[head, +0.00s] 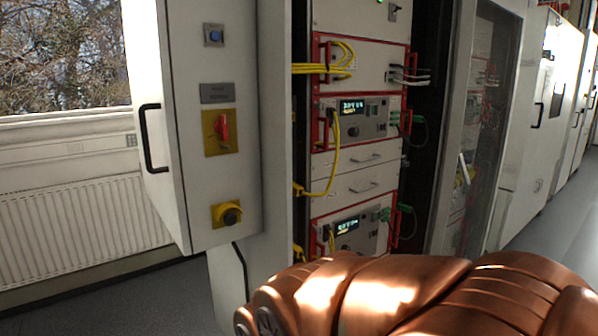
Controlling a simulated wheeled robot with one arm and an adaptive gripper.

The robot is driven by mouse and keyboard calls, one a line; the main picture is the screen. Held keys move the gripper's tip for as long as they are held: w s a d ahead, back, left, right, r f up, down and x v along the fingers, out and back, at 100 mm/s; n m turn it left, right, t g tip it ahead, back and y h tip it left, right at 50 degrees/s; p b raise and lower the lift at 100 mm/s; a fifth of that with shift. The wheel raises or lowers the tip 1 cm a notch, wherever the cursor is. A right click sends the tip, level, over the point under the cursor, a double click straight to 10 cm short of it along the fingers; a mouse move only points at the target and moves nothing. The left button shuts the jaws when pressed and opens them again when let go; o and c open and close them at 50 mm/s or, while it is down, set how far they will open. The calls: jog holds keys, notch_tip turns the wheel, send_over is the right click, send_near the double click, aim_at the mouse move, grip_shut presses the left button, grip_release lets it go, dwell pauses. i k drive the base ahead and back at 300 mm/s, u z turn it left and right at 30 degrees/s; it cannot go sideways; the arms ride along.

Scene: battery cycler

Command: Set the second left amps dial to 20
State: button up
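A rack cabinet stands open in the head view. Its upper red-framed unit (357,118) has a lit display (352,107) and a small dark round dial (353,131) below it. A similar lower unit (347,238) has its own lit display (347,226) and a small dial (345,246), partly cut off by my copper-coloured arm. The displays' digits and dial labels are too small to read. I cannot tell which dial is the second left amps dial. My gripper is not in view.
The open cabinet door (185,170) at left carries a red switch (222,129). A glazed door (485,120) stands at right. Floor shows at far right.

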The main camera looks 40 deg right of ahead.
aim_at(353, 132)
jog(key=z, duration=1.5)
